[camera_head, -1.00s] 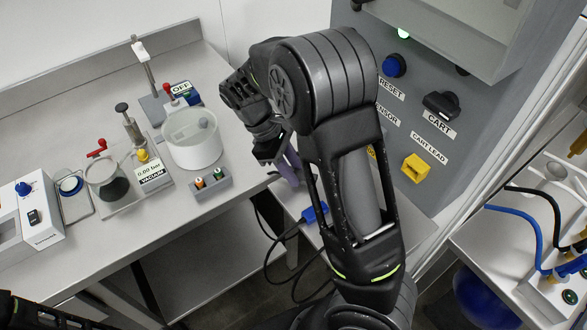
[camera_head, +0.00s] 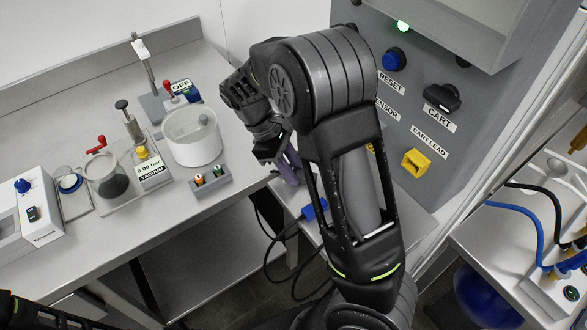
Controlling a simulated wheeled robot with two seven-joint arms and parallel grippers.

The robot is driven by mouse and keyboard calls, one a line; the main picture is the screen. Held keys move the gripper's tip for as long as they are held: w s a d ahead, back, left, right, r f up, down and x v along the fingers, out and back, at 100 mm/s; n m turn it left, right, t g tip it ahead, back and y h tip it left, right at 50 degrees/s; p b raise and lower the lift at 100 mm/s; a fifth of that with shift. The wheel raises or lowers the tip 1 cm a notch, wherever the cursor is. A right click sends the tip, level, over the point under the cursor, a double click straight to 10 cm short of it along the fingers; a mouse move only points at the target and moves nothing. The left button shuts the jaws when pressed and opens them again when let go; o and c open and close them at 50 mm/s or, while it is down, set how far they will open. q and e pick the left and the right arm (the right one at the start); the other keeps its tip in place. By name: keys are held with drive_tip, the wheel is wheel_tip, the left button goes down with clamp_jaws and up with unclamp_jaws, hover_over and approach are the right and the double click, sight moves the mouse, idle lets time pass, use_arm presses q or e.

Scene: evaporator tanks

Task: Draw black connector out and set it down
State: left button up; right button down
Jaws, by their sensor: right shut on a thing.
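My right gripper (camera_head: 288,167) is pointed down beside the bench's right edge, partly covered by my own right arm. It is shut, and the black connector in its jaws is mostly hidden, so its outline cannot be made out. A black cable (camera_head: 258,212) hangs in a loop below the gripper. A blue connector (camera_head: 315,209) lies on the pale surface just below the gripper, partly behind my forearm. My left gripper is out of view; only a dark part of my left arm shows at the lower left corner.
A white tub (camera_head: 192,148) and a small box with two coloured sockets (camera_head: 211,181) stand left of the gripper. The grey panel (camera_head: 395,140) at right carries a yellow socket (camera_head: 416,162) and a black CART knob (camera_head: 441,98). The bench front (camera_head: 120,235) is clear.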

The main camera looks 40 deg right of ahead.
drive_tip(key=shift+s+a+f, duration=0.2)
drive_tip(key=shift+s+f, duration=0.15)
drive_tip(key=shift+f, duration=0.4)
drive_tip(key=c, duration=1)
unclamp_jaws()
drive_tip(key=shift+c, duration=0.2)
drive_tip(key=shift+w+r, duration=0.25)
drive_tip(key=v, duration=0.8)
drive_tip(key=shift+d+r+p, duration=0.25)
drive_tip(key=shift+r+p, duration=0.15)
drive_tip(key=shift+p, duration=0.05)
